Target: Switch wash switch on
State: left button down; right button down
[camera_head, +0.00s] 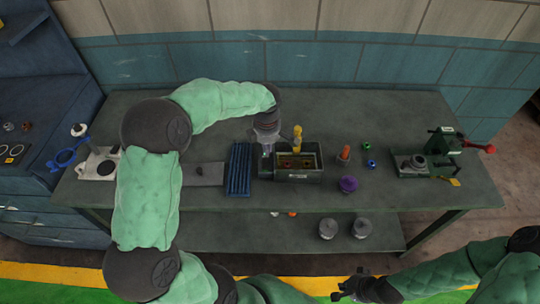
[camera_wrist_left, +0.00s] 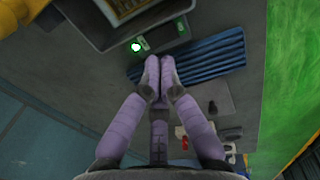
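The wash unit (camera_head: 299,176) is a dark open box with a yellowish inside, on the middle of the bench. In the left wrist view the wash unit (camera_wrist_left: 88,38) is at the top, with a bright green light (camera_wrist_left: 136,46) glowing near its corner. A small green-and-white part beside the light may be the wash switch (camera_wrist_left: 146,43); its position is too small to read. My left gripper (camera_head: 266,152) is at the unit's left end. Its purple fingers (camera_wrist_left: 160,62) are together, empty, with tips close to the light; contact cannot be told. My right gripper (camera_head: 346,291) is low, in front of the bench.
A blue ribbed tray (camera_head: 239,170) lies left of the unit, beside a grey plate (camera_head: 204,174). A yellow-topped bottle (camera_head: 297,136) stands behind. A purple knob-like part (camera_head: 348,184) and an orange-topped piece (camera_head: 345,153) stand right. A green machine (camera_head: 441,146) is farther right.

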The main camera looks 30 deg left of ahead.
pick_arm(q)
notch_tip(320, 180, up, 7)
jog(key=p, duration=0.1)
jog(key=shift+a, duration=0.35)
pick_arm(e)
jog(key=shift+w+a+r, duration=0.1)
jog(key=shift+a+r, duration=0.3)
jog(key=shift+r, duration=0.25)
pick_arm(q)
jog(key=shift+s+d, duration=0.1)
